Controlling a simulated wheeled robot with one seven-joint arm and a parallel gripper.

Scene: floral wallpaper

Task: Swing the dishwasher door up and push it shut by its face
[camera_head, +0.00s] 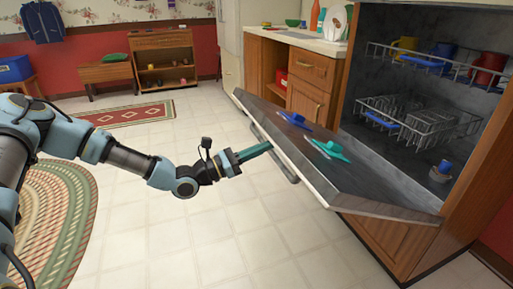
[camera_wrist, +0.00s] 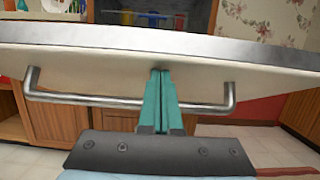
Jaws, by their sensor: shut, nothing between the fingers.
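The dishwasher door (camera_head: 365,178) hangs partly open, its dark inner face tilted upward. A blue piece and a teal piece lie on that inner face. The door's pale outer face (camera_wrist: 90,68) fills the upper part of the wrist view, with a metal bar handle (camera_wrist: 75,98) across it. My gripper (camera_head: 268,147) is shut and empty. In the wrist view, its teal fingers (camera_wrist: 160,75) pass across the handle bar, with their tips at the outer face. I cannot tell whether the tips touch it.
The dishwasher's grey interior (camera_head: 385,65) holds an upper rack (camera_head: 455,68) with mugs and a lower rack (camera_head: 425,128). Wooden cabinets (camera_head: 310,88) stand beyond the door. The tiled floor (camera_head: 215,235) in front is clear, with rugs farther left.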

